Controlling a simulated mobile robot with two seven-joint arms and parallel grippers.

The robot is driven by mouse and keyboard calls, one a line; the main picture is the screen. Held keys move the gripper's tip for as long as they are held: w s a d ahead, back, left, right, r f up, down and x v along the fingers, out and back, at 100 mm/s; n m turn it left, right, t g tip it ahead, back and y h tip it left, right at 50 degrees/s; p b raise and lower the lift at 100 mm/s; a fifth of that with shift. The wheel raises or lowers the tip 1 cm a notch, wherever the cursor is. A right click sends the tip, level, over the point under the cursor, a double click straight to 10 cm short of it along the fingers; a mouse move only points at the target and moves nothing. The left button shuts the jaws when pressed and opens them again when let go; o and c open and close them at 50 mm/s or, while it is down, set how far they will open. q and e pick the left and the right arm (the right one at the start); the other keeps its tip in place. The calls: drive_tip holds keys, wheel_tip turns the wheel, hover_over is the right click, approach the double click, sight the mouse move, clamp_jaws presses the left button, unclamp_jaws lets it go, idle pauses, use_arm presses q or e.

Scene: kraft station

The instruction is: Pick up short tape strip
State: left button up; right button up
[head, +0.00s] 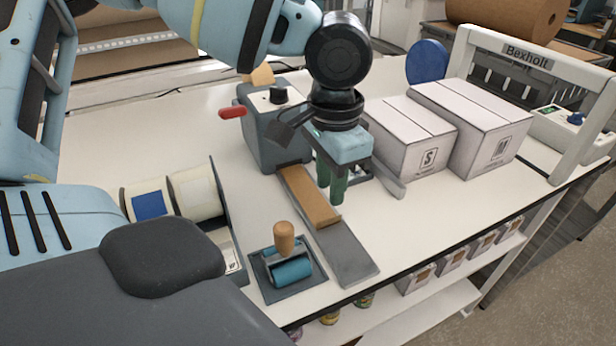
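A short brown tape strip (311,199) lies on the grey outfeed plate (350,257) in front of the dark grey tape dispenser (270,139). My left gripper (331,190) points down with two green fingers. The fingers stand a little apart, with nothing visible between them. They are close to the right side of the strip in the picture. I cannot tell how high above the plate they are. The gripper hides part of the dispenser's right side. My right gripper is not in view.
A roller with a wooden knob (287,258) sits on a dark pad left of the plate. Tape rolls (170,198) stand at left. Two white cartons, S (405,135) and M (475,125), stand right of the gripper. The white table (430,215) is clear at front right.

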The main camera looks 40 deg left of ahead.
sight(324, 227)
use_arm(q)
drive_tip(key=shift+s+a+f, duration=0.1)
drive_tip(key=shift+f, duration=1.65)
drive_tip(key=shift+s+a+f, duration=0.1)
drive_tip(key=shift+f, duration=1.6)
drive_tip(key=shift+c, duration=0.2)
clamp_jaws()
